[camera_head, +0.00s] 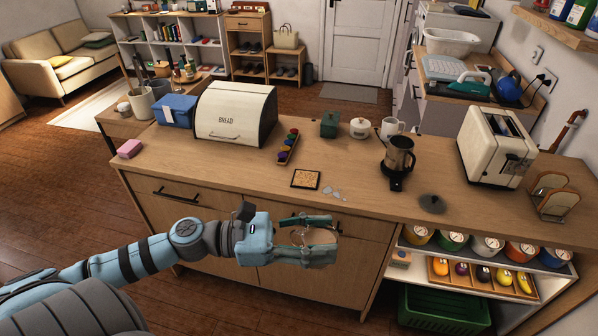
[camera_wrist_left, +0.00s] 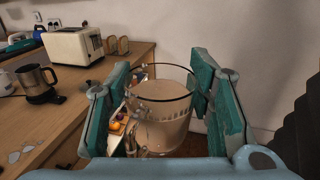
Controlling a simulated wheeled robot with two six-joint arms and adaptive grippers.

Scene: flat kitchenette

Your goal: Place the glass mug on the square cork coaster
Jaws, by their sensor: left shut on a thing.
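The glass mug (camera_wrist_left: 160,112) is clear and stands between the two teal fingers of my left gripper (camera_wrist_left: 165,85) in the left wrist view. In the head view my left gripper (camera_head: 326,238) is shut on the glass mug (camera_head: 300,237), in front of the counter's front edge. The fingers partly hide the mug there. The square cork coaster (camera_head: 305,179) has a dark border and lies flat on the counter, beyond the gripper and slightly left of its fingertips. The coaster's top is bare. My right gripper is not in view.
Pale, clear patches (camera_head: 334,193) lie on the counter (camera_head: 230,176) just right of the coaster. A steel jug (camera_head: 399,155), dark disc (camera_head: 432,203) and toaster (camera_head: 495,147) are to the right.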

